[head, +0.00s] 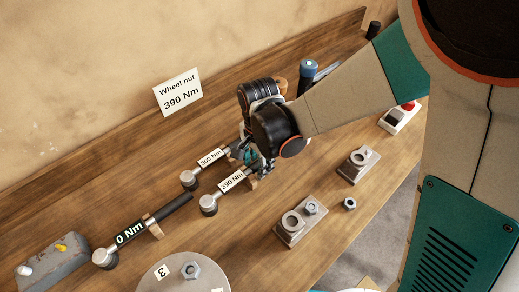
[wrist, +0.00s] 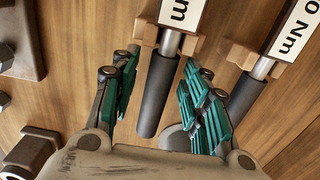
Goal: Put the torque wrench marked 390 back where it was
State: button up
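The torque wrench marked 390 (head: 231,182) lies on the wooden bench, its round head toward the lower left. Its dark handle (wrist: 158,92) shows in the wrist view, with a wooden rest (wrist: 147,33) at its neck. My gripper (head: 258,167) is low over the handle end. In the wrist view my gripper (wrist: 160,98) is open, with teal finger pads on both sides of the handle and gaps between. The wrench marked 300 (head: 212,157) lies beside it, also on a wooden rest (wrist: 240,52). My gripper hides part of both handles in the head view.
A wrench reading 0 Nm (head: 131,233) lies nearer the front left. A card (head: 178,92) reads "Wheel nut 390 Nm". Metal plates with nuts (head: 301,223) and (head: 358,165), a loose nut (head: 349,204) and a round disc marked 3 (head: 170,283) are on the near side.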

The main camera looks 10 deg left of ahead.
notch_tip(320, 180, up, 12)
jog(key=p, duration=0.8)
jog(key=shift+w, duration=0.1)
